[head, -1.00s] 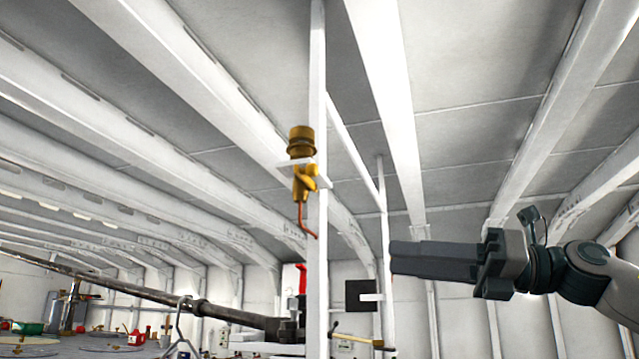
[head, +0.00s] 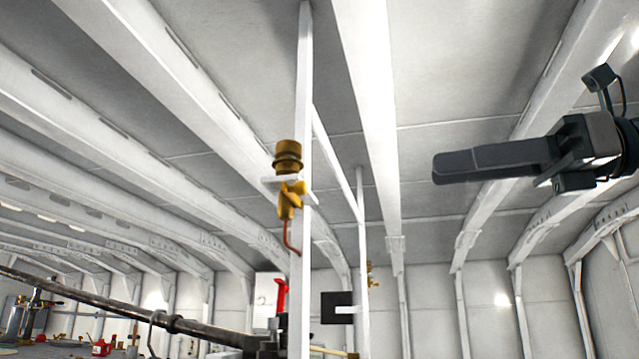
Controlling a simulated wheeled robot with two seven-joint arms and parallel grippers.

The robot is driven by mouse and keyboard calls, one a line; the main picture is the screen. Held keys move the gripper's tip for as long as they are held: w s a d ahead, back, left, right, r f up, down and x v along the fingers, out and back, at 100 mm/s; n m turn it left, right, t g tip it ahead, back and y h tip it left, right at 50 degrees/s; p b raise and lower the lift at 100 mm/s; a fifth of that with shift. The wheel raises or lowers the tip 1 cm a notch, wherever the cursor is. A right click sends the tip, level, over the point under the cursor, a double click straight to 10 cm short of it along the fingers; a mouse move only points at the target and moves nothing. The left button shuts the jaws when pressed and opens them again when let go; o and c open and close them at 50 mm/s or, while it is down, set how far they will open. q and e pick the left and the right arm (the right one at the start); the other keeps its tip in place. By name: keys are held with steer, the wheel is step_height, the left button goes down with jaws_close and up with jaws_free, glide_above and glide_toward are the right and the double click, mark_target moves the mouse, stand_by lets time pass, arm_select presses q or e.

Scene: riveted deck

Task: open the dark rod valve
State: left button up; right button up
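A long dark rod (head: 120,309) slants across the lower left. It runs down rightward to a dark block (head: 268,345) at the foot of a white post, where the lower part is cut off by the frame edge. A red handle (head: 281,297) stands upright just above that block. My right gripper (head: 440,168) is raised at the upper right, pointing left, well apart from the rod and the post. Its fingers overlap in this side view, so I cannot tell whether a gap lies between them. No object shows at its tips. My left gripper is out of view.
A brass fitting (head: 288,180) with a bent copper-coloured piece is mounted on the white post (head: 303,100). A black plate (head: 336,307) stands right of the post. Red items (head: 101,348) stand at lower left. Space between post and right gripper is free.

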mark_target(305, 187)
steer(key=shift+a, duration=0.15)
steer(key=p+x, duration=0.7)
steer(key=x, duration=1)
steer(key=shift+a+r, duration=0.1)
steer(key=shift+a, duration=0.05)
jaws_close()
